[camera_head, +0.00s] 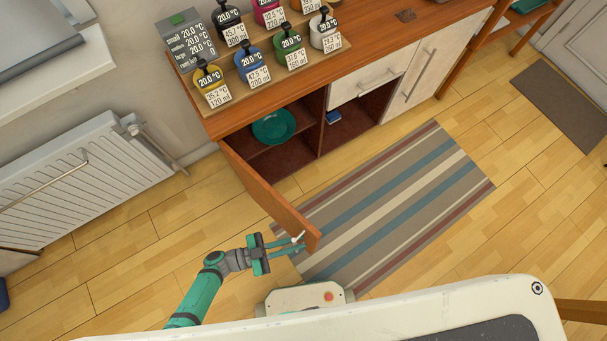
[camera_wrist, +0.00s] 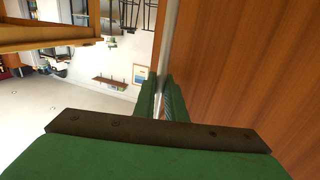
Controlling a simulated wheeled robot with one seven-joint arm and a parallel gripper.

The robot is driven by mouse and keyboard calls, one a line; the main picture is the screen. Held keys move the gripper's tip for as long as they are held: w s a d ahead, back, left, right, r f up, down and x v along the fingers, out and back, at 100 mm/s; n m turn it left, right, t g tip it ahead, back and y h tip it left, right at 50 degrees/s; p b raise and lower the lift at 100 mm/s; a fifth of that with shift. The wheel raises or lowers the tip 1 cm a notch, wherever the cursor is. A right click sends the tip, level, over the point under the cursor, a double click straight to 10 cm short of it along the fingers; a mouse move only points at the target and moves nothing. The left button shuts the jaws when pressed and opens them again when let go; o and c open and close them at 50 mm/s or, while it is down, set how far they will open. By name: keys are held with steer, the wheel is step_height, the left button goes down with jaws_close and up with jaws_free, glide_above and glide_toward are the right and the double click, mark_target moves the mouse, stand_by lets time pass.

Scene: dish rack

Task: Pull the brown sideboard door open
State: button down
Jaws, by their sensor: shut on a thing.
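The brown sideboard door (camera_head: 268,194) stands swung wide open, hinged at the left end of the sideboard (camera_head: 218,128). Its brown wood face (camera_wrist: 250,65) fills the right of the wrist view. My gripper (camera_head: 299,245) is at the free end of the door. Its green fingers (camera_wrist: 167,98) are shut on the pale door handle (camera_wrist: 167,45), which runs along the door face. The fingers hide part of the handle.
The opened compartment holds a teal bowl (camera_head: 273,126). Several labelled bottles stand on the sideboard top. A striped rug (camera_head: 400,200) lies in front. A radiator (camera_head: 85,175) is on the left wall, with bare floor between it and the door.

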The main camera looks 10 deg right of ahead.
steer(key=shift+s+a, duration=0.4)
steer(key=shift+a, duration=0.3)
steer(key=shift+s+a, duration=0.35)
steer(key=shift+a, duration=0.35)
steer(key=c, duration=2.1)
jaws_free()
steer(key=a, duration=0.3)
steer(key=s+a, duration=0.1)
steer(key=a, duration=0.6)
steer(key=shift+s+a, duration=0.2)
steer(key=shift+a, duration=0.15)
